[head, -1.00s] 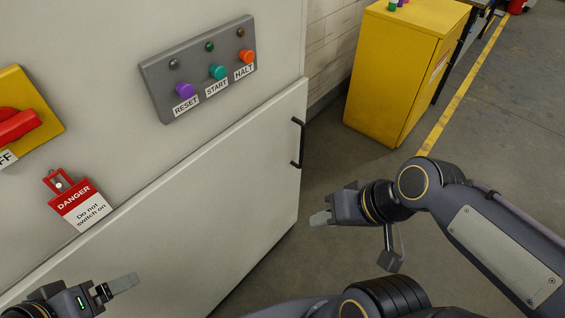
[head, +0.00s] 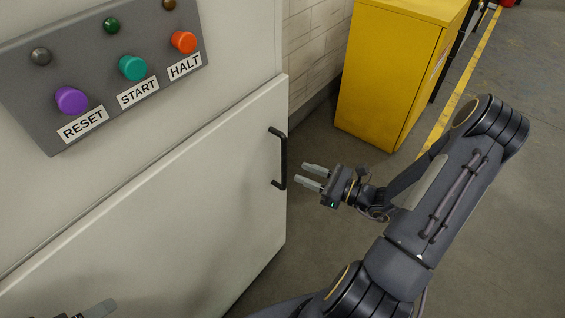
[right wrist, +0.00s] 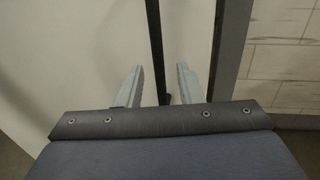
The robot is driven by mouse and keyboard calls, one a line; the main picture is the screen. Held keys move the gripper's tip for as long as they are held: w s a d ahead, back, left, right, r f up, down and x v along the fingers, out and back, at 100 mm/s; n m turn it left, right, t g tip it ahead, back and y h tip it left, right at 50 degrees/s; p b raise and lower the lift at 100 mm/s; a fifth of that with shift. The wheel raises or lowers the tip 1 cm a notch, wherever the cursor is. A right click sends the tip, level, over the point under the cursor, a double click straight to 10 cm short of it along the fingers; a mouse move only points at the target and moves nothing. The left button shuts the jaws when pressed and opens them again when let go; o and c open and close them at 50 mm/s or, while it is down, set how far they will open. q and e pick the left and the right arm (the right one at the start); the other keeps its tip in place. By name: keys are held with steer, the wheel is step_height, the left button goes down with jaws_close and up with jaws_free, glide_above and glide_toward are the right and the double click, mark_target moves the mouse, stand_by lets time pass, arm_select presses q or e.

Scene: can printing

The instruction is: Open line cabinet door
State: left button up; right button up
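The line cabinet door (head: 180,205) is a pale lower panel and looks shut. Its black bar handle (head: 284,160) stands upright near the door's right edge. My right gripper (head: 308,176) is open and empty, just right of the handle and pointing at it. In the right wrist view the two fingers of my right gripper (right wrist: 155,88) are spread, and the dark handle bar (right wrist: 157,50) runs between them in the picture, beyond the tips. My left gripper (head: 98,308) shows only in part at the bottom edge of the head view, too cut off to judge.
Above the door is a grey control panel (head: 40,100) with purple RESET, teal START and orange HALT buttons. A yellow cabinet (head: 385,80) stands behind at the right, against a white brick wall (head: 312,60).

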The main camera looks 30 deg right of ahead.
steer(key=x, duration=0.7)
steer(key=shift+a+r, duration=0.15)
steer(key=shift+a, duration=0.05)
steer(key=shift+c, duration=0.3)
jaws_close()
